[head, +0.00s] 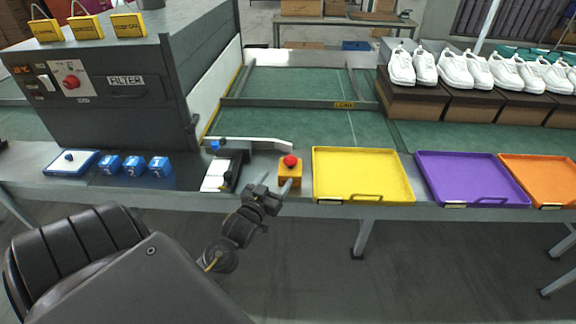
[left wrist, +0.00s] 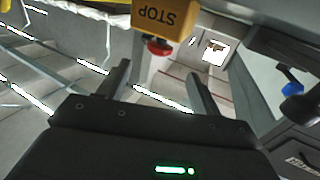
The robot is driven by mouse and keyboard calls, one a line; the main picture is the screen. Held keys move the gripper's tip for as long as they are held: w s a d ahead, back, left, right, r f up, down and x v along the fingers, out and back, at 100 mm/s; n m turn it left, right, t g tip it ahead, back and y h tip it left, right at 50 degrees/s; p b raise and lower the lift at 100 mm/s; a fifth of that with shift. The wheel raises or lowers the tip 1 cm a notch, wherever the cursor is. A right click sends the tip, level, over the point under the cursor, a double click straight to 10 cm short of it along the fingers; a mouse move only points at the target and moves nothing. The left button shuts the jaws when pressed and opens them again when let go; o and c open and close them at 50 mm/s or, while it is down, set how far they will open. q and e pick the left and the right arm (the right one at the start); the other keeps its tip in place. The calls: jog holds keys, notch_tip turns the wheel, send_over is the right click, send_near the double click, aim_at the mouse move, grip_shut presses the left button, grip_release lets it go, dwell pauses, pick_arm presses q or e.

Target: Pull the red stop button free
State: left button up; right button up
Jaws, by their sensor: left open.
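The red stop button (head: 290,160) sits on top of a yellow box (head: 290,175) at the front edge of the bench, left of the yellow tray. In the left wrist view the red button (left wrist: 159,47) shows beneath the yellow box marked STOP (left wrist: 163,17), upside down in that picture. My left gripper (head: 275,184) is in front of the box, just below the button in the head view. In the left wrist view its two fingers (left wrist: 157,80) are open with nothing between them, and the button lies beyond their tips. My right gripper is out of view.
A yellow tray (head: 362,196), a purple tray (head: 471,202) and an orange tray (head: 543,203) line the bench to the right. A grey machine marked FILTER (head: 105,112) stands at the left. White shoes (head: 456,68) stand on boxes behind.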

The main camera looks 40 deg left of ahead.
aim_at(288, 165)
pick_arm(q)
jog(key=x, duration=0.9)
jog(key=shift+p, duration=0.3)
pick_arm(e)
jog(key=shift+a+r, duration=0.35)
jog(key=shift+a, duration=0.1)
pick_arm(q)
jog(key=shift+c, duration=0.4)
